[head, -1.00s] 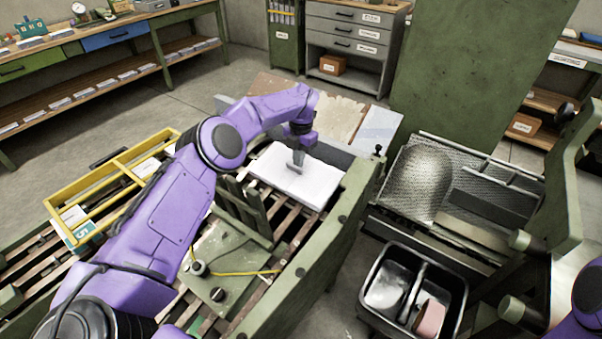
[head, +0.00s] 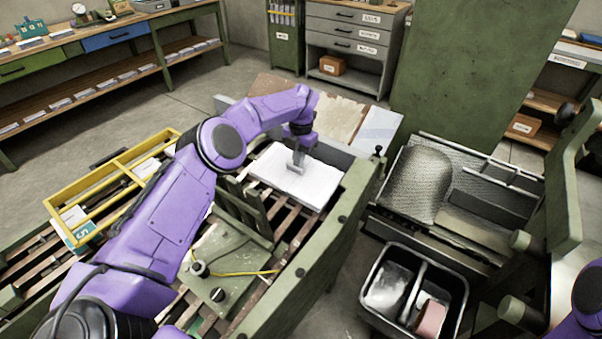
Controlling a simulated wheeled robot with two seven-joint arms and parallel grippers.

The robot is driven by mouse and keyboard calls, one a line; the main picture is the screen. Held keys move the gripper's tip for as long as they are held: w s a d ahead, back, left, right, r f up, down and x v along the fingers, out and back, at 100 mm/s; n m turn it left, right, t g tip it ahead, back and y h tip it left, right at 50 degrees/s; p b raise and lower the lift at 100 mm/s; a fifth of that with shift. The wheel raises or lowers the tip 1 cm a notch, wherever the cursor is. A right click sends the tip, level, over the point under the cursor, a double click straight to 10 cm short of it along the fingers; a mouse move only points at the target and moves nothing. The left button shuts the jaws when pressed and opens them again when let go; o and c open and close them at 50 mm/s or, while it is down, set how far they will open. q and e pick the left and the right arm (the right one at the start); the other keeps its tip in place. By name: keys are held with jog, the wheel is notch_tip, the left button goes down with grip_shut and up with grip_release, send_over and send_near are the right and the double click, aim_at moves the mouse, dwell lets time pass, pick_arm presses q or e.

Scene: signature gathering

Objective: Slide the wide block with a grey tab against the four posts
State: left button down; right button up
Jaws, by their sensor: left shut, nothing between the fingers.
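The wide block (head: 318,182) is a white, flat stack lying on the slatted green machine bed. I cannot make out its grey tab clearly. Green upright posts (head: 254,212) stand beside its left and near-left side; some are partly hidden by my left arm, and I cannot tell whether the block touches them. My left gripper (head: 296,168) is shut and empty, its grey fingers pointing down at the block's top, near the middle. Whether they touch it is unclear. My right gripper is out of view; only a purple bit of that arm shows at the lower right edge.
A green side rail (head: 312,262) runs along the bed's right side. A green plate with knobs (head: 222,268) and a yellow cord lies nearer. A yellow divided tray (head: 117,163) is at the left. A black bin (head: 366,300) stands on the right.

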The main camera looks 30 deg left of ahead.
aim_at(292, 175)
pick_arm(q)
jog(key=shift+s+f, duration=0.25)
jog(key=shift+f, duration=0.1)
jog(key=shift+s+a+p, duration=0.2)
jog(key=shift+s+p, duration=0.55)
jog(key=shift+s+f+p, duration=0.15)
jog(key=shift+s+p, duration=0.25)
jog(key=shift+s, duration=0.15)
jog(key=s+p, duration=0.1)
jog(key=s, duration=0.2)
jog(key=s+a+f+p, duration=0.1)
jog(key=s+p, duration=0.1)
jog(key=s, duration=0.1)
jog(key=s+p, duration=0.1)
jog(key=s, duration=0.2)
jog(key=shift+a+f, duration=0.15)
jog(key=shift+f, duration=0.1)
dwell(1.3)
jog(key=shift+r+p, duration=0.15)
jog(key=shift+p, duration=0.15)
notch_tip(292, 175, up, 7)
jog(key=p, duration=0.5)
jog(key=shift+s+a+f+p, duration=0.15)
jog(key=shift+s+f+p, duration=0.05)
jog(key=shift+s+p, duration=0.15)
